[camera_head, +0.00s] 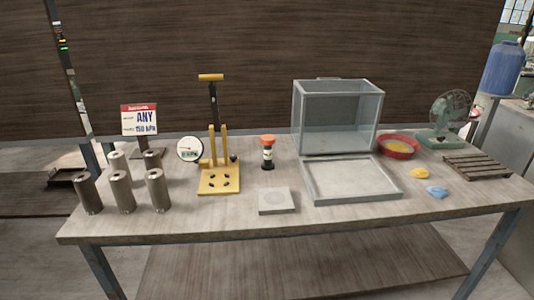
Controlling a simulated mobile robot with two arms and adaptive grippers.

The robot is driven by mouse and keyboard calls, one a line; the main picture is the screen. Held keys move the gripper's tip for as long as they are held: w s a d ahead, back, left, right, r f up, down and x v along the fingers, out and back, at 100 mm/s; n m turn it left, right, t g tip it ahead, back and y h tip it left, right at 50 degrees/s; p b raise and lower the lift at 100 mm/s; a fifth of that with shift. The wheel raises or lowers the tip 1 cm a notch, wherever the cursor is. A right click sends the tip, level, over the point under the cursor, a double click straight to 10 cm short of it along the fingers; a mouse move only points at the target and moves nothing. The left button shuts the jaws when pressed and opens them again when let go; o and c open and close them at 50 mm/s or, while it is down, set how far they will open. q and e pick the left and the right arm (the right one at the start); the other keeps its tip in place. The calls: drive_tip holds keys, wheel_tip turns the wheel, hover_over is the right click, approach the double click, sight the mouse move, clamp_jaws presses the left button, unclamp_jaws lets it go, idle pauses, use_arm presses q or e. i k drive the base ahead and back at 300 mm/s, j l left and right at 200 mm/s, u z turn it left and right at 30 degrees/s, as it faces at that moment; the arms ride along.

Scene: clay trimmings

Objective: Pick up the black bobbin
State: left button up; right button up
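A small upright spool-shaped piece (267,158), black with a pale band and an orange top, stands near the middle of the table. It is the closest match to the black bobbin, though at this size I cannot be sure that it is one. Several dark grey-brown cylinders (121,192) with holes in their tops stand at the left of the table. Neither of my grippers shows in the head view.
A yellow press (219,180) with a round gauge (189,149) stands left of the spool-shaped piece. A flat grey block (276,201) lies in front. A clear box (337,117), its frame-like lid (310,187), a red bowl (398,147), a fan (449,115) and a slatted rack (478,166) fill the right.

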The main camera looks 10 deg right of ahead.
sight(268, 141)
drive_tip(key=i+l, duration=0.15)
drive_tip(key=l, duration=0.35)
drive_tip(key=i+l, duration=0.1)
drive_tip(key=l, duration=0.35)
drive_tip(key=i+l, duration=0.15)
drive_tip(key=l, duration=0.35)
drive_tip(key=i+l+u, duration=0.1)
drive_tip(key=l, duration=0.35)
